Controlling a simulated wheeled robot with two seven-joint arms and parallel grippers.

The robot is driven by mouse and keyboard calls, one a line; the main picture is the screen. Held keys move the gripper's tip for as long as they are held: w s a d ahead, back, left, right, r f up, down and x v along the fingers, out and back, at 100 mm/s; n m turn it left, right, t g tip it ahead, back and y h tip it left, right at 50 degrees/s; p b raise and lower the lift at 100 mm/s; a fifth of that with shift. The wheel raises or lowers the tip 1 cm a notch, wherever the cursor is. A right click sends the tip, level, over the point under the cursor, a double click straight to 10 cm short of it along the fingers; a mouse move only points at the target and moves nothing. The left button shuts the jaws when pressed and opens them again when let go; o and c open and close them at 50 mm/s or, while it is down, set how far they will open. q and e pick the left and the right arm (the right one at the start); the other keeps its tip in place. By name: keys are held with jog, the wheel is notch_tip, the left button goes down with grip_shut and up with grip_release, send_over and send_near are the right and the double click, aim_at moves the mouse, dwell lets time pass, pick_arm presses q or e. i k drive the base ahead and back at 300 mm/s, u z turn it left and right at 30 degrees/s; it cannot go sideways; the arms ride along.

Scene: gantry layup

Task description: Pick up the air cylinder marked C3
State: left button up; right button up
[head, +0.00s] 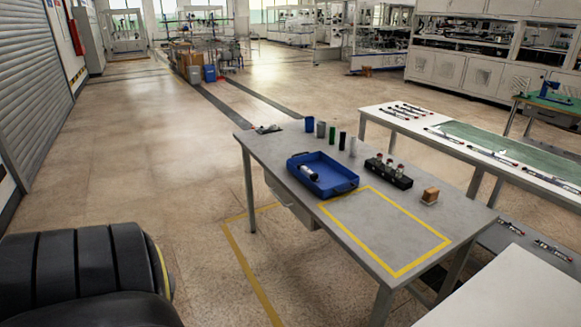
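No marking C3 can be read at this size, so I cannot tell which item is that air cylinder. A short white and dark cylinder (309,173) lies in a blue tray (340,188) on the grey table. Slim rod-like parts, possibly air cylinders, lie on the right-hand bench; one is at its near part (492,157) and others are at its far end (410,108). More such parts (553,250) lie on a lower surface at the right. Neither of my grippers is in view.
The grey table (383,227) has a yellow-taped rectangle, clear inside. Several upright cups stand along its back, including a green one (332,134). A black holder (388,174) and a brown block (430,195) sit at its right. Open floor (150,170) lies left of the table.

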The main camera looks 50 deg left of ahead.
aim_at(303, 167)
jog(key=u, duration=1.65)
